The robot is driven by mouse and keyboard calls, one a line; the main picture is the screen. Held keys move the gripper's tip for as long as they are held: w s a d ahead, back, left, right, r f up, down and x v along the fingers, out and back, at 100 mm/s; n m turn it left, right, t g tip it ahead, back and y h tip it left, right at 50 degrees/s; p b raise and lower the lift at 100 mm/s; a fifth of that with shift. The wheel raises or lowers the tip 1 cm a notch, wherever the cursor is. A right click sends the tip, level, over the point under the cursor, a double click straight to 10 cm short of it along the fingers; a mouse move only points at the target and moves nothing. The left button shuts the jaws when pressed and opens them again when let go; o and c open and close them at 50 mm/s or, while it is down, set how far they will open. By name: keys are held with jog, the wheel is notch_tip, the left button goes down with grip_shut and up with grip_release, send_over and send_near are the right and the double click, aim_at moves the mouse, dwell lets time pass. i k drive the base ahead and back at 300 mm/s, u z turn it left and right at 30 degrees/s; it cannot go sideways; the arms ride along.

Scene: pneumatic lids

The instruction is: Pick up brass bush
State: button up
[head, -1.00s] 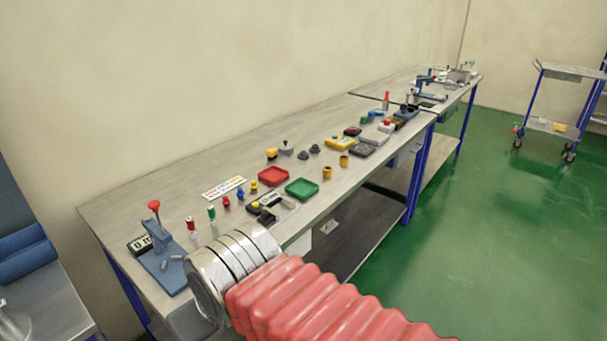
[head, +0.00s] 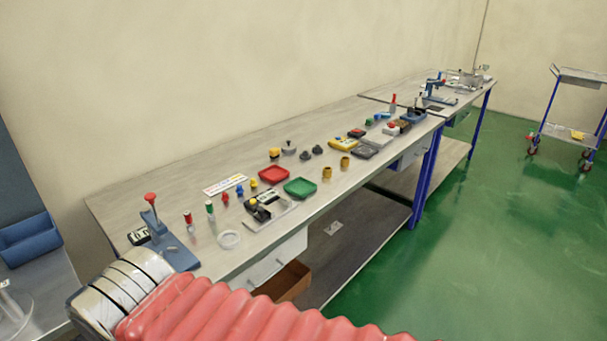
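Two small brass-coloured cylinders stand upright side by side near the front edge of the workbench (head: 315,202). One brass bush (head: 327,173) is on the left and the other brass bush (head: 345,163) is just to its right and farther back. They look alike at this size. My arm, with a red bellows sleeve and metal rings, crosses the bottom left, well apart from them. My gripper's fingers do not show.
A green tray (head: 300,188) and a red tray (head: 273,174) lie left of the bushes. A clear round dish (head: 229,240) and a blue press with a red knob (head: 168,245) stand nearer. Yellow and grey boxes lie beyond.

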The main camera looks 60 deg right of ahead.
aim_at(327, 172)
jog(key=u, duration=1.25)
jog(key=k, duration=1.85)
jog(key=z, duration=1.45)
